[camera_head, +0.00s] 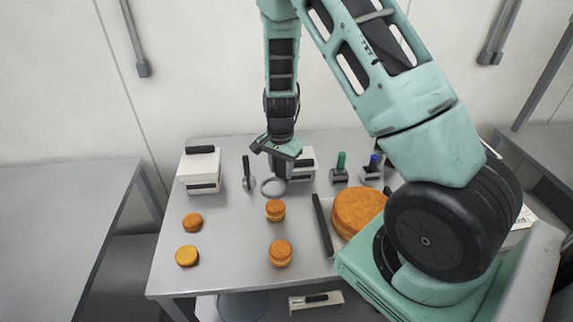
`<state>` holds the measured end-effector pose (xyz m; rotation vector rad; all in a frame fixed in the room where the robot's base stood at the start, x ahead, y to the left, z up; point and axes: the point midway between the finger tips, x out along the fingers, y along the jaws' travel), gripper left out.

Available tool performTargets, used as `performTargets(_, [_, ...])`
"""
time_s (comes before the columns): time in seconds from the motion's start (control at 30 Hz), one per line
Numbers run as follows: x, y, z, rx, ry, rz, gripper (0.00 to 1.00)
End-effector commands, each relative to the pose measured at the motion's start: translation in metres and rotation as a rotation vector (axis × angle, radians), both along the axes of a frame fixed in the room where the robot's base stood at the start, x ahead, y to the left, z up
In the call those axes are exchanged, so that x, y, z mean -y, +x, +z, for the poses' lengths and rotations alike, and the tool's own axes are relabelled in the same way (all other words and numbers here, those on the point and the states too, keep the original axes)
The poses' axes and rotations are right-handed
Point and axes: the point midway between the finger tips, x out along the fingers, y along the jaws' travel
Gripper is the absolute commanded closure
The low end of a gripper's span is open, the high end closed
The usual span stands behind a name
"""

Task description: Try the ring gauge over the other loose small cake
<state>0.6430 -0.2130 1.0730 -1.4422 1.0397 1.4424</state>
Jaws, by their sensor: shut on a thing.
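My gripper (281,166) is above the back middle of the grey table, shut on the ring gauge. The ring gauge (272,195) is a pale grey ring hanging just below the jaws; its grip is mostly hidden. Two single small cakes lie loose at the left: a darker orange one (192,223) and a yellower one (187,256) nearer the front. Two taller, layered small cakes stand in the middle, one (275,211) just in front of the ring and one (281,253) nearer the front edge. The ring appears apart from all of them.
A large orange cake (357,210) sits at the right, partly behind my arm, with a dark-handled tool (323,226) beside it. White boxes (200,170), a round-ended tool (249,182) and green- and blue-topped holders (339,172) stand at the back. Table between left and middle cakes is clear.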

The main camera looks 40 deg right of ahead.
Motion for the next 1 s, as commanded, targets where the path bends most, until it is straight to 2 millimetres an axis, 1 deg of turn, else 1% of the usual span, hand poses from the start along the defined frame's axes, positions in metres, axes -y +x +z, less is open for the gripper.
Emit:
performTargets(0.27, [0.000,0.000,-0.013,0.000,0.000,0.000,0.88])
performTargets(0.9, [0.000,0.000,-0.056,0.000,0.001,0.001,0.88])
performTargets(1.0, [0.000,0.000,-0.053,0.001,0.000,0.001,0.88])
